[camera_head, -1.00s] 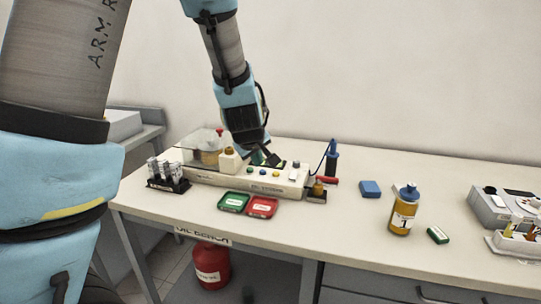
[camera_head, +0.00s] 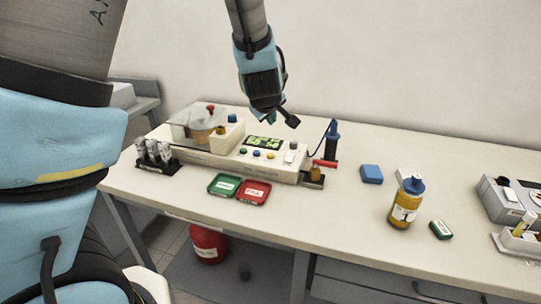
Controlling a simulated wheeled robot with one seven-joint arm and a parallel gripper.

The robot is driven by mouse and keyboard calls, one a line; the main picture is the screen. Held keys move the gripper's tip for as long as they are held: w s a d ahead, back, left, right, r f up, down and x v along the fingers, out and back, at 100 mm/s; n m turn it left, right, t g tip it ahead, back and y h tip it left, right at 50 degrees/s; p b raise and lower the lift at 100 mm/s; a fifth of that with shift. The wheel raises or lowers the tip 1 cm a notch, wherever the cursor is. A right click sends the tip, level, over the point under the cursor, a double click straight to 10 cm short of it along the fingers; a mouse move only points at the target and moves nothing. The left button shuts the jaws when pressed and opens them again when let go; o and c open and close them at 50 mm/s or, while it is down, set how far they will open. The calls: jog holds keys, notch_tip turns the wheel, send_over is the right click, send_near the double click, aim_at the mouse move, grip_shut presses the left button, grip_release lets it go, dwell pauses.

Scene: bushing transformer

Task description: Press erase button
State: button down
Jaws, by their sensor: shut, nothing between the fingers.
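The cream test device (camera_head: 220,160) stands along the back of the bench. Its dark display (camera_head: 263,143) shows green characters. Labels on the buttons are too small to read, so I cannot tell which is the erase button. My gripper (camera_head: 268,120) is shut and empty, pointing down above the display and apart from the panel. The fingertips are small and partly dark in this view.
A green tray (camera_head: 224,185) and a red tray (camera_head: 253,192) lie in front of the device. A vial rack (camera_head: 155,155) stands at its left, a blue-handled probe (camera_head: 332,140) at its right. A blue block (camera_head: 371,174) and an amber bottle (camera_head: 405,203) stand further right.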

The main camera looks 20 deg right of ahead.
jog(key=b, duration=0.7)
send_over(271, 160)
jog(key=shift+f, duration=4.2)
jog(key=shift+f+b, duration=0.15)
jog(key=shift+b, duration=0.15)
jog(key=shift+f, duration=0.25)
jog(key=shift+f+b, duration=0.5)
jog(key=shift+b, duration=0.1)
jog(key=shift+r, duration=0.15)
jog(key=shift+r+p, duration=0.75)
jog(key=shift+p, duration=0.1)
notch_tip(271, 160, up, 5)
jog(key=p, duration=0.4)
jog(key=shift+p, duration=0.35)
